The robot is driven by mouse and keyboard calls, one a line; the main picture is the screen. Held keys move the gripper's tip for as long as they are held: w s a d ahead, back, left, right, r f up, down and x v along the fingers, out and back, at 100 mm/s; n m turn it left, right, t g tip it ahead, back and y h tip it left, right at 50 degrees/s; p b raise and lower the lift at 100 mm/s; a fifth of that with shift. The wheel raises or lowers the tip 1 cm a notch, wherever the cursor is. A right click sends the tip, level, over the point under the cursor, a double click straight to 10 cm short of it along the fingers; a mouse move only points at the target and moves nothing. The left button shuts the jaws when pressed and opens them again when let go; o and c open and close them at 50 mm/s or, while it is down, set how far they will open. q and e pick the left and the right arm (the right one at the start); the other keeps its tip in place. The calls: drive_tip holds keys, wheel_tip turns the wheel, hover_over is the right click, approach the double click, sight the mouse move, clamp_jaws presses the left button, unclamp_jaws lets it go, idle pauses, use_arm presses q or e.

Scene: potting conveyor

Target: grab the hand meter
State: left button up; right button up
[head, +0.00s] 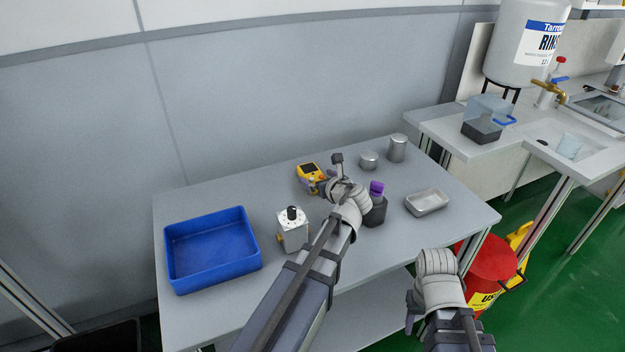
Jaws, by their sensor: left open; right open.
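The hand meter (308,171), a yellow device with a dark screen, lies near the back middle of the grey table in the head view. My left gripper (319,186) is open right at its near right side and covers part of its lower edge. Whether the fingers touch the meter or straddle it, I cannot tell. My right gripper (411,312) is open and empty, low in the view in front of the table's right part, far from the meter.
A blue tray (213,284) stands at the table's left, with a white box with a black knob (293,232) beside it. A dark bottle with a purple top (376,211) stands close right of my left wrist. A metal dish (427,203) and two metal cylinders (398,149) are further right.

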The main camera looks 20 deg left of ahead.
sight(313, 174)
use_arm(q)
drive_tip(key=b+x, duration=0.1)
drive_tip(key=x, duration=0.2)
drive_tip(key=shift+w+a+f, duration=0.1)
drive_tip(key=shift+w+a, duration=0.05)
drive_tip(key=shift+w, duration=0.05)
drive_tip(key=shift+c, duration=0.5)
drive_tip(key=c, duration=1.4)
wheel_tip(313, 174, up, 10)
drive_tip(key=p, duration=1)
